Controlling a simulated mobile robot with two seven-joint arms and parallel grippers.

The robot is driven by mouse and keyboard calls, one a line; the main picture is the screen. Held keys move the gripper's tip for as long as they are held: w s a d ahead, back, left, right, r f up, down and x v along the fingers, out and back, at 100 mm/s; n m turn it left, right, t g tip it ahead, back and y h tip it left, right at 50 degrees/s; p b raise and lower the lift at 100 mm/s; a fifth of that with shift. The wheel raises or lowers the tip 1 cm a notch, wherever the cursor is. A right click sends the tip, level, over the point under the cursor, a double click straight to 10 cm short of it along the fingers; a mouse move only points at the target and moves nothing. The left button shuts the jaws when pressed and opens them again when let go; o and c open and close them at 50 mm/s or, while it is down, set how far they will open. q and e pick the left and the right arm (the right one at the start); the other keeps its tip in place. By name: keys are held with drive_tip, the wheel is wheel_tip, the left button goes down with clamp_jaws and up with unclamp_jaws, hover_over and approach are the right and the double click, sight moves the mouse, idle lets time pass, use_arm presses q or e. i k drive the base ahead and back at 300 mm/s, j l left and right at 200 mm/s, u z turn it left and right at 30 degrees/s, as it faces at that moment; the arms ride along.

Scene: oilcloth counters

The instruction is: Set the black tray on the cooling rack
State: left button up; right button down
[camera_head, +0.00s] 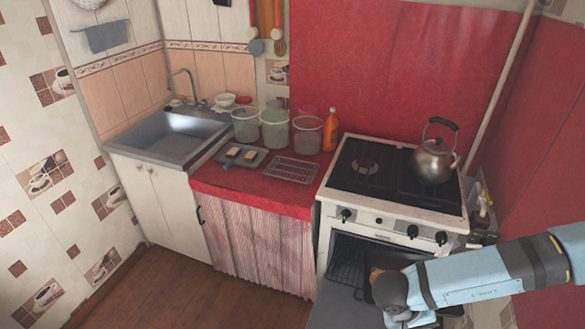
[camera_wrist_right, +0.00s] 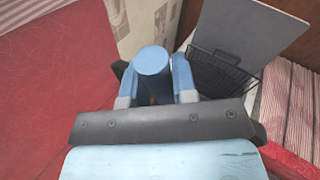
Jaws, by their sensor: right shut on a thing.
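The cooling rack (camera_head: 291,169), a silver wire grid, lies empty on the red counter just left of the stove. A dark shape (camera_head: 398,256), seemingly the black tray, shows at the open oven, largely covered by my right arm. A small brown patch shows at its left edge. My right gripper (camera_head: 398,318) is low in front of the oven and shut; the wrist view shows its blue fingers (camera_wrist_right: 153,90) too. The held part is mostly hidden, but it appears to be the tray. My left gripper is in neither view.
The oven door (camera_head: 338,308) hangs open, with a wire oven rack (camera_head: 346,260) behind it. A kettle (camera_head: 434,160) stands on the stove (camera_head: 362,188). Clear containers (camera_head: 275,130), an orange bottle (camera_head: 330,130) and a grey board (camera_head: 233,163) with pale pieces surround the cooling rack.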

sight(290, 172)
drive_tip(key=i+j, duration=0.3)
drive_tip(key=j, duration=0.15)
drive_tip(key=i+j, duration=0.65)
drive_tip(key=j, duration=0.3)
drive_tip(key=i+j, duration=0.65)
drive_tip(key=j, duration=0.25)
drive_tip(key=i+j+z, duration=0.1)
drive_tip(key=i+j, duration=0.2)
drive_tip(key=j, duration=0.15)
